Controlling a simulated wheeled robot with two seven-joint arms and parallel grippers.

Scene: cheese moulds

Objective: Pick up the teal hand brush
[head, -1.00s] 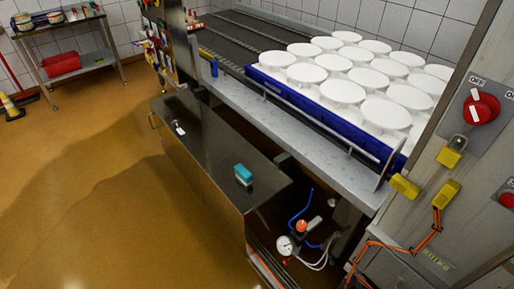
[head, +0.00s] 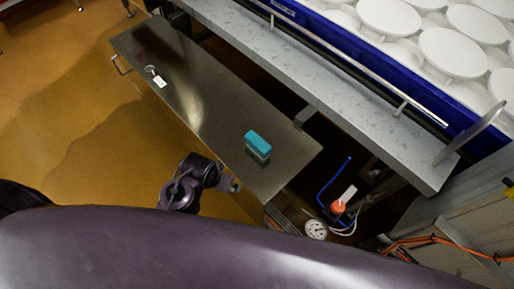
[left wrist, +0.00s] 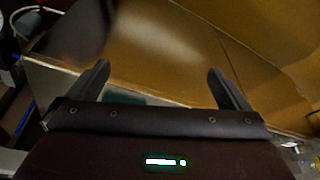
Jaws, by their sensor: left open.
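The teal hand brush (head: 258,143) lies on the dark steel table, near its right end. In the left wrist view a blurred teal patch, likely the brush (left wrist: 125,97), shows just above the edge of my gripper body, beside the left finger; the rest is hidden. My left gripper (head: 234,186) is at the table's front edge, below and left of the brush in the head view, apart from it. In the left wrist view its two fingers (left wrist: 158,67) are spread wide with nothing between the tips. My right gripper is not in view.
The steel table (head: 205,100) is mostly bare; a small white-tagged item (head: 158,80) lies at its far left. A gauge (head: 316,229) and hoses are at the right.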

